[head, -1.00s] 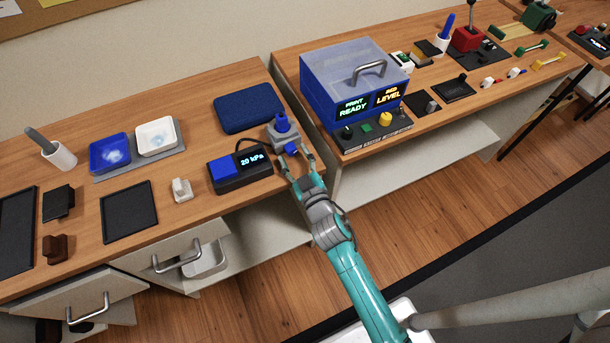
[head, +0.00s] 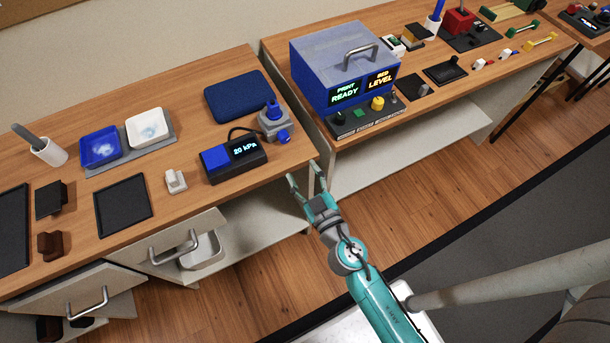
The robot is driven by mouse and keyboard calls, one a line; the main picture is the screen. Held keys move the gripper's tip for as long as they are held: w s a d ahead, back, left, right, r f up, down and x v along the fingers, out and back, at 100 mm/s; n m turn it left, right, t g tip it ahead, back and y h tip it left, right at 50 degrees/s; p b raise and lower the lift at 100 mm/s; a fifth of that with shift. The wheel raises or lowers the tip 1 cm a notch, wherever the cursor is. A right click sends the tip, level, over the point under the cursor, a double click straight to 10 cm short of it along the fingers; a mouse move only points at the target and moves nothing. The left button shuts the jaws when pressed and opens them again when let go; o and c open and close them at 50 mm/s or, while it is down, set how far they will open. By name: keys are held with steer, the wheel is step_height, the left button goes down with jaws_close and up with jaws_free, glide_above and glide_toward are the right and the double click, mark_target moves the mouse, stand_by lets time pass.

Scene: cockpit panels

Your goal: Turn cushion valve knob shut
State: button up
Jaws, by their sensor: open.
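The cushion valve is a grey block (head: 273,125) near the right end of the left bench. A blue knob (head: 273,108) stands on its top and another blue knob (head: 283,136) faces the front. I cannot tell from this view how far either knob is turned. A dark blue cushion (head: 240,96) lies behind and to the left of the valve. A pressure box (head: 238,160) beside it reads 20 kPa. My gripper (head: 304,173) is open and empty, in front of the valve and apart from it, past the bench's front edge.
A printer-like blue and grey box (head: 345,75) with control knobs stands on the right bench, across a narrow gap. A white block (head: 175,181), a black tray (head: 124,206) and an open drawer (head: 170,250) are to the left.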

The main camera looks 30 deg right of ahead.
mark_target(286, 141)
steer(key=shift+s, duration=0.3)
steer(key=shift+w+d+r+m, duration=0.1)
steer(key=shift+w+m, duration=0.65)
steer(key=shift+w, duration=1.2)
steer(key=shift+w+d+f+m, duration=0.1)
steer(key=shift+w+m, duration=0.7)
steer(key=shift+w, duration=1.1)
steer(key=shift+w+r+m, duration=0.1)
steer(key=shift+w+m, duration=0.65)
steer(key=shift+w, duration=1.2)
